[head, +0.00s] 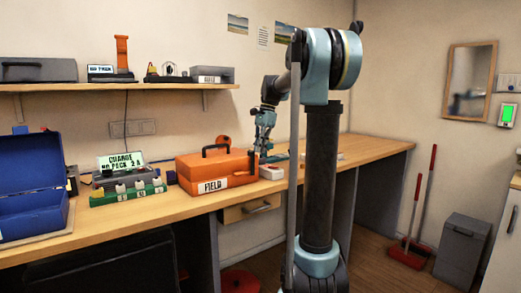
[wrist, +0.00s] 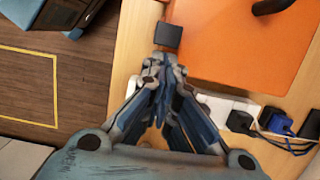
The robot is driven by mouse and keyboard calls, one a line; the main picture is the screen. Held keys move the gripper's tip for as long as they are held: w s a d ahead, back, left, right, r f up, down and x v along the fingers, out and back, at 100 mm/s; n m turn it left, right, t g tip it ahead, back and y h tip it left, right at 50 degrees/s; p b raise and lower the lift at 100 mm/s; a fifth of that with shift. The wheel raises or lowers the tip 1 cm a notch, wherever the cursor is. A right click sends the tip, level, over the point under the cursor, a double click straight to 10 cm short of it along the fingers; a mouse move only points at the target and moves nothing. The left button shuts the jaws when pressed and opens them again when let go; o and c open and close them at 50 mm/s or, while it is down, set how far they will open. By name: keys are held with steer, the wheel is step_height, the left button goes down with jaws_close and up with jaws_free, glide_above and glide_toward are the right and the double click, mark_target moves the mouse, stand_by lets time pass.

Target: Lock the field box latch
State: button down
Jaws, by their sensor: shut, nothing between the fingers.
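The field box (head: 190,178) is an orange case with a dark top handle and a FIELD label. It stands on the bench with its lid down, and its orange top also fills the upper right of the wrist view (wrist: 240,45). A small dark block, which looks like the latch (wrist: 168,36), sits at the box's edge. I cannot tell whether it is locked. My gripper (wrist: 160,65) is shut and empty, its fingertips just short of the dark block. I cannot tell whether they touch it. In the head view my gripper (head: 262,150) is at the box's right end.
A white power strip (wrist: 225,105) with dark and blue plugs lies beside the box, close to my fingers. A charger with a display (head: 122,162) and an open blue case (head: 30,190) stand to the left. The bench (head: 370,148) is mostly clear further right.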

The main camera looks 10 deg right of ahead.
steer(key=shift+s+a, duration=0.35)
steer(key=shift+a, duration=0.3)
steer(key=shift+s+a, duration=0.35)
steer(key=shift+a, duration=0.25)
steer(key=w+d+r, duration=0.3)
steer(key=d+r, duration=0.2)
steer(key=r, duration=0.4)
steer(key=shift+w+d+r, duration=0.15)
steer(key=shift+d+r, duration=0.15)
steer(key=shift+d, duration=0.05)
